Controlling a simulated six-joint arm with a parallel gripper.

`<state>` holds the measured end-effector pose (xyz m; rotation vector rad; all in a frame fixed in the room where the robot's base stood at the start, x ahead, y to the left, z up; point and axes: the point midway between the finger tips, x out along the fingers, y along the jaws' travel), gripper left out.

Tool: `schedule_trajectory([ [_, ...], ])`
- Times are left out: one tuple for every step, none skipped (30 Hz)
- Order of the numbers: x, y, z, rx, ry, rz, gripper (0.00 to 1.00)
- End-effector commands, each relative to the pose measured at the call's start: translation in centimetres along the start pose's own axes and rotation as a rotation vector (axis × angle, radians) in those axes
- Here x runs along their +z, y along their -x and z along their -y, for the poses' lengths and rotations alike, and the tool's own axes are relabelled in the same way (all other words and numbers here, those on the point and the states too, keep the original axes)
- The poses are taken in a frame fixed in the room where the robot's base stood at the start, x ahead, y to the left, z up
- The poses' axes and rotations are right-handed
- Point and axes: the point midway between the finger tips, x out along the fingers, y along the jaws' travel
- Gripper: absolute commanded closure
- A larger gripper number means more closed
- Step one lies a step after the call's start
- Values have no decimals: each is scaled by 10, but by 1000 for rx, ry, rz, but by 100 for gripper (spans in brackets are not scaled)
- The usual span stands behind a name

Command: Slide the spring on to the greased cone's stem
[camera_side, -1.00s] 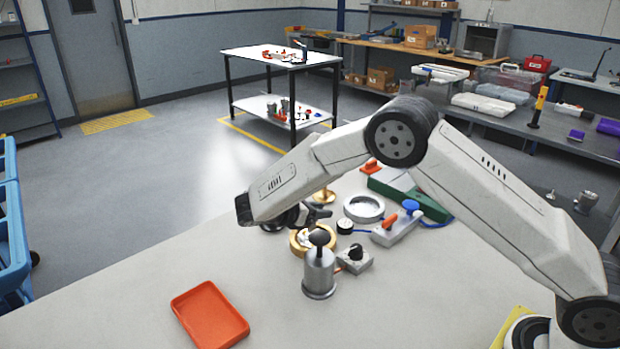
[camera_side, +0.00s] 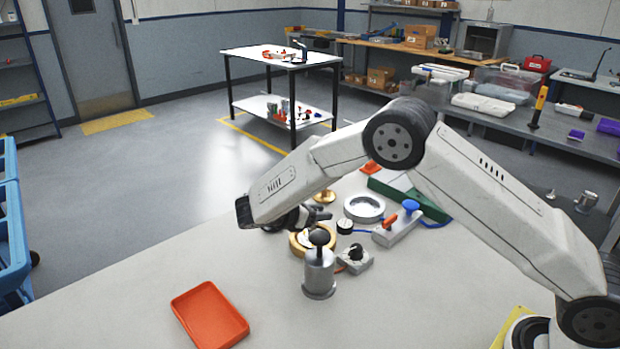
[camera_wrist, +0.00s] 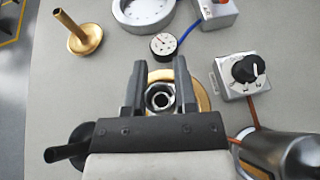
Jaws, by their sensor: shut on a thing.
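My gripper (camera_wrist: 158,85) points down, its two dark fingers shut on a small dark metallic ring shape, which looks like the spring (camera_wrist: 160,97) seen end-on. Below it is a round brass part (camera_wrist: 202,98), partly hidden by the fingers; I cannot tell whether they touch. The brass cone (camera_wrist: 85,40) stands apart at the upper left of the wrist view, its thin stem pointing up. It shows behind my gripper (camera_side: 303,216) in the side view (camera_side: 324,197). Grease on it cannot be made out. The spring cannot be made out in the side view.
A grey metal canister with a black knob (camera_side: 319,272) stands close in front. A box with a black dial (camera_side: 355,260), a small gauge (camera_wrist: 163,45) and a silver ring (camera_side: 364,208) are near. An orange tray (camera_side: 210,315) lies front left; the table around it is clear.

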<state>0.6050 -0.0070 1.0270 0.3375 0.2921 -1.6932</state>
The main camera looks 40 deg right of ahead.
Motion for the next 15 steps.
schedule_trajectory([
  [0, 0, 0, 0, 0, 0, 100],
  [0, 0, 0, 0, 0, 0, 100],
  [0, 0, 0, 0, -1, 0, 100],
  [0, 0, 0, 0, -1, 0, 100],
  [0, 0, 0, 0, -1, 0, 100],
  [0, 0, 0, 0, -1, 0, 100],
  [0, 0, 0, 0, -1, 0, 100],
  [0, 0, 0, 0, -1, 0, 100],
  [0, 0, 0, 0, -1, 0, 53],
  [0, 0, 0, 0, -1, 0, 43],
  [0, 0, 0, 0, -1, 0, 34],
  [0, 0, 0, 0, -1, 0, 24],
  [0, 0, 0, 0, -1, 0, 24],
  [0, 0, 0, 0, -1, 0, 24],
  [0, 0, 0, 0, -1, 0, 24],
])
